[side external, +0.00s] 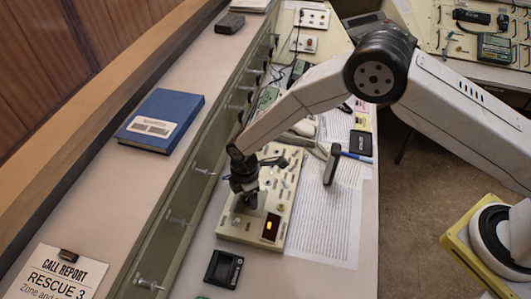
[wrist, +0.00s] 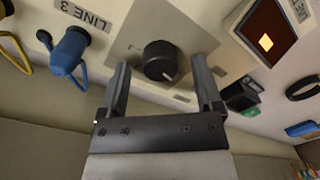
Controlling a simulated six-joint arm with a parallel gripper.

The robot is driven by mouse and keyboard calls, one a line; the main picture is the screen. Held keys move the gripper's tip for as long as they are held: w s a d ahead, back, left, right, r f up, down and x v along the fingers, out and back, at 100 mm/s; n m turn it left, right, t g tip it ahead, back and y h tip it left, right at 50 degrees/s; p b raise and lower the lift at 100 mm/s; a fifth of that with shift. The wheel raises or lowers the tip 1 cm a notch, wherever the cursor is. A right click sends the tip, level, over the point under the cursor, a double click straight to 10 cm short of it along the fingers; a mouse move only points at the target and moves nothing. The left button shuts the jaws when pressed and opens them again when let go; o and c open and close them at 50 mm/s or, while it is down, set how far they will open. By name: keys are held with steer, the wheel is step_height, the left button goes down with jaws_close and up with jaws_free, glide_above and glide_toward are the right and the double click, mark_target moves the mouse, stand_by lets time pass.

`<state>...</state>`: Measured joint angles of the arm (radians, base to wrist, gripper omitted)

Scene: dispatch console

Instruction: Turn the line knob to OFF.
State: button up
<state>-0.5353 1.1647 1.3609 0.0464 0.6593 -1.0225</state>
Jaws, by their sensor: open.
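The line knob (wrist: 160,60) is a round black knob with a pale pointer mark, on a grey plate of the cream panel. In the wrist view my gripper (wrist: 158,78) is open, with one finger on each side of the knob; I cannot tell whether either finger touches it. The pointer mark is toward the lower right of the knob in that view. No OFF label is readable. In the side external view my gripper (side external: 243,205) is over the lower end of the cream panel (side external: 281,192) and hides the knob.
Beside the knob are a blue plug (wrist: 70,50) under a LINE 3 label and a lit orange display (wrist: 264,38). A black device (side external: 223,269) lies just in front of the panel. Printed sheets (side external: 325,225) lie to its right. A blue book (side external: 160,121) is on the upper ledge.

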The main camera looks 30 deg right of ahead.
steer(key=shift+w+r, duration=0.2)
steer(key=shift+r, duration=3.5)
steer(key=shift+d+r, duration=0.2)
steer(key=s+d+r+m+t, duration=0.1)
steer(key=s+d+r+m, duration=0.1)
steer(key=d+r+m, duration=0.4)
steer(key=s+d+r+m+t, duration=0.15)
steer(key=d+r, duration=0.25)
steer(key=d, duration=0.5)
steer(key=s+d+r+m, duration=0.3)
steer(key=s+d+m, duration=0.7)
steer(key=s, duration=0.3)
steer(key=shift+d+r+t, duration=0.35)
steer(key=shift+d, duration=0.35)
